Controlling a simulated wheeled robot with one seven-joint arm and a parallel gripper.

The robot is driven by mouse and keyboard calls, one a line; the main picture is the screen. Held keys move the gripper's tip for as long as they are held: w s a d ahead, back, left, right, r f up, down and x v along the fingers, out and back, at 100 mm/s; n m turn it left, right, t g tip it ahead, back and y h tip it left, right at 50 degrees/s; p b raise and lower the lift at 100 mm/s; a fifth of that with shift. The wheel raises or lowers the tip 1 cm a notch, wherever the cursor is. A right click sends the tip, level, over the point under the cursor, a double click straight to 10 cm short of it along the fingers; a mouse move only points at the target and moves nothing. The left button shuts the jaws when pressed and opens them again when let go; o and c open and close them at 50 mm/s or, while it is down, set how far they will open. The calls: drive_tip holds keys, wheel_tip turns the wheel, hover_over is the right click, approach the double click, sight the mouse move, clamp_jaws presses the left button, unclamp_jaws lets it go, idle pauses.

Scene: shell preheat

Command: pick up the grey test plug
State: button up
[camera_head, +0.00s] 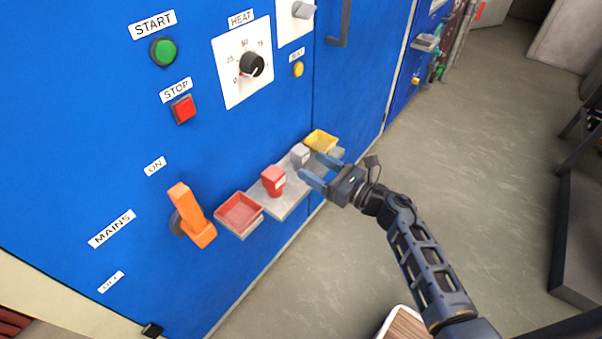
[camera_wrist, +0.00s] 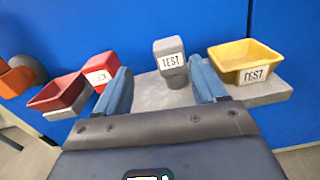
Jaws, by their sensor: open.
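The grey test plug (camera_head: 300,154) stands upright on the grey shelf (camera_head: 285,205) on the blue cabinet front. In the wrist view the plug (camera_wrist: 170,58) shows a white TEST label on its front, between the red plug and the yellow tray. My gripper (camera_head: 318,168) is open and empty beside the shelf. In the wrist view its two blue fingers (camera_wrist: 162,82) point toward the shelf, and the grey plug shows beyond them, in the gap between the tips, nearer the right finger. Whether either finger touches it I cannot tell.
A red plug (camera_head: 273,181) stands left of the grey plug, close to my left finger in the wrist view. A red tray (camera_head: 239,213) and a yellow tray (camera_head: 320,140) sit at the shelf's ends. An orange mains handle (camera_head: 192,215) sticks out at left. The floor (camera_head: 440,150) at right is open.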

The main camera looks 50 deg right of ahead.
sight(294, 150)
drive_tip(key=shift+w+d+f+n, duration=0.3)
drive_tip(key=shift+w+d+n, duration=0.1)
drive_tip(key=shift+d+n, duration=0.15)
drive_tip(key=shift+w+r, duration=0.15)
drive_tip(key=shift+w, duration=1.75)
drive_tip(key=shift+w+r, duration=0.1)
drive_tip(key=shift+w, duration=1.75)
drive_tip(key=c, duration=1.1)
drive_tip(key=shift+r, duration=0.15)
